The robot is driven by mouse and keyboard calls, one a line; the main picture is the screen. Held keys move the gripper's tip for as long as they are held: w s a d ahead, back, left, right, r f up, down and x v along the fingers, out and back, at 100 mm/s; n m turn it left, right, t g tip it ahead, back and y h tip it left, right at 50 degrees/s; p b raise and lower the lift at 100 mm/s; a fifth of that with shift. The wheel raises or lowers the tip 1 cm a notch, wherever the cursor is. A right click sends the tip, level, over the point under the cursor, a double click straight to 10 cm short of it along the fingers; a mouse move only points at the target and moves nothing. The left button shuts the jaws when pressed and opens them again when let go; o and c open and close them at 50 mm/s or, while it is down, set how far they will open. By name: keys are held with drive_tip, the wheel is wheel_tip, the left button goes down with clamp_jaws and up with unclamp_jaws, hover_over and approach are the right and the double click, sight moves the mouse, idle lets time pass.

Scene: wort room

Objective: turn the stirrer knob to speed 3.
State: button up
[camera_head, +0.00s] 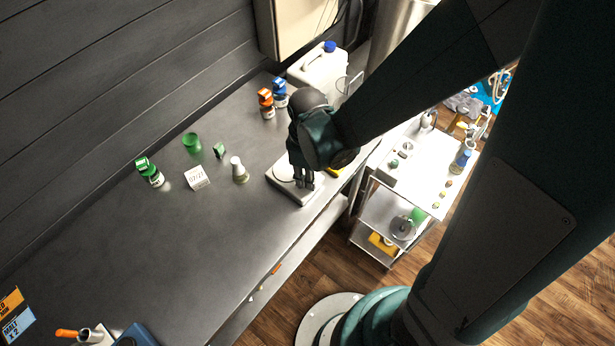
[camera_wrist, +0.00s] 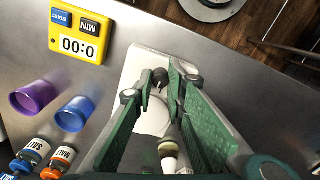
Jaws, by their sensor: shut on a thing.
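The stirrer is a white, flat unit with a round top plate; it sits near the table's front edge in the head view (camera_head: 282,184) and in the wrist view (camera_wrist: 152,119). Its black knob (camera_wrist: 160,77) shows at the fingertips in the wrist view. My gripper (camera_wrist: 161,82), with green-padded fingers, reaches down over the stirrer and is shut on the knob. In the head view my gripper (camera_head: 303,181) covers part of the stirrer and hides the knob. No speed marks or pointer can be read.
A yellow timer (camera_wrist: 79,36) reading 0:00 lies beside the stirrer. Purple (camera_wrist: 34,97) and blue (camera_wrist: 75,113) cups and labelled jars (camera_wrist: 57,161) stand nearby. A pale flask (camera_head: 238,170) and a white block (camera_head: 196,178) stand left of the stirrer. The table's left part is largely clear.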

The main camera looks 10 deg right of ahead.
drive_tip(key=shift+f+m, duration=0.1)
drive_tip(key=shift+m, duration=0.2)
drive_tip(key=m+b, duration=0.3)
drive_tip(key=m, duration=0.2)
drive_tip(key=shift+m, duration=0.3)
drive_tip(key=m+b, duration=0.1)
drive_tip(key=m, duration=0.4)
drive_tip(key=shift+m, duration=0.3)
drive_tip(key=o, duration=0.9)
drive_tip(key=shift+r, duration=0.2)
drive_tip(key=shift+r, duration=5.9)
